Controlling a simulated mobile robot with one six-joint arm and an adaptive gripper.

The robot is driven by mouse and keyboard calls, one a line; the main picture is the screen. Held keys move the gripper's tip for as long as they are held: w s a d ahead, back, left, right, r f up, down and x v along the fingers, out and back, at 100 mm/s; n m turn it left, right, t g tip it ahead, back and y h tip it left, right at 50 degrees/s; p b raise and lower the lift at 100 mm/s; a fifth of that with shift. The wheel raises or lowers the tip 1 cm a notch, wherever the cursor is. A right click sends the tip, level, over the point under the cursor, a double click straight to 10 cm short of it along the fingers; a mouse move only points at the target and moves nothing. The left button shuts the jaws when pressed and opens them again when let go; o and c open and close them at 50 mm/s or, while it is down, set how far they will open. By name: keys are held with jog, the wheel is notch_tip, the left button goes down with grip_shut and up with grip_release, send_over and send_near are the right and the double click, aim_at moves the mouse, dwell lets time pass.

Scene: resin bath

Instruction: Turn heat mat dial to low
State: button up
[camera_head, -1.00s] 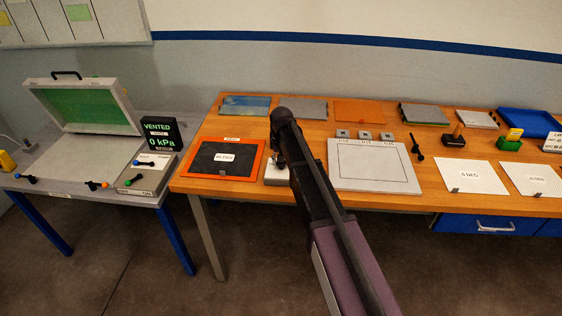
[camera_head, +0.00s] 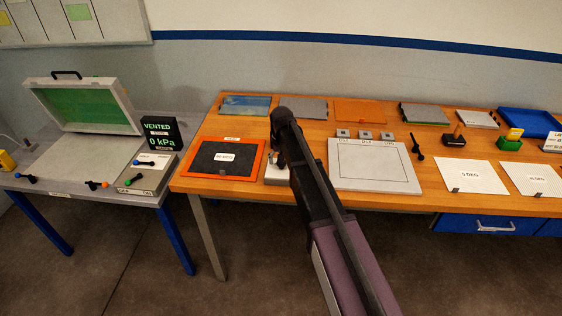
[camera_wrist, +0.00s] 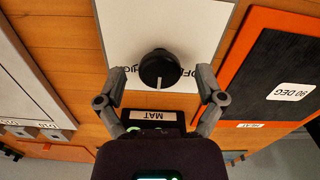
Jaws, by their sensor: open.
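The heat mat dial (camera_wrist: 158,69) is a round black knob with a white pointer line, on a pale control box (camera_wrist: 120,25). In the wrist view the pointer aims down, toward my palm. My gripper (camera_wrist: 162,78) is open, with one finger on each side of the knob and gaps visible. Lettering beside the knob is partly covered by the fingers. In the head view my arm hides the knob.
A white board (camera_head: 374,165) lies on the wooden bench right of the box, with small grey blocks (camera_head: 364,135) behind it. Flat panels (camera_head: 302,110) line the back of the bench. A grey table (camera_head: 60,187) with an open case (camera_head: 85,106) stands at left.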

jog(key=n, duration=1.2)
jog(key=shift+r, duration=0.1)
notch_tip(320, 180, up, 14)
jog(key=p, duration=1.4)
jog(key=s+d+f+m+b, duration=0.6)
jog(key=s+d+f+b, duration=0.2)
jog(key=s+d, duration=0.2)
jog(key=s+d+f+m+b, duration=0.6)
jog(key=s+d+f+b, duration=0.2)
jog(key=s+d, duration=0.3)
jog(key=shift+s+d+f, duration=0.2)
jog(key=shift+s+f, duration=0.05)
jog(key=shift+s, duration=1)
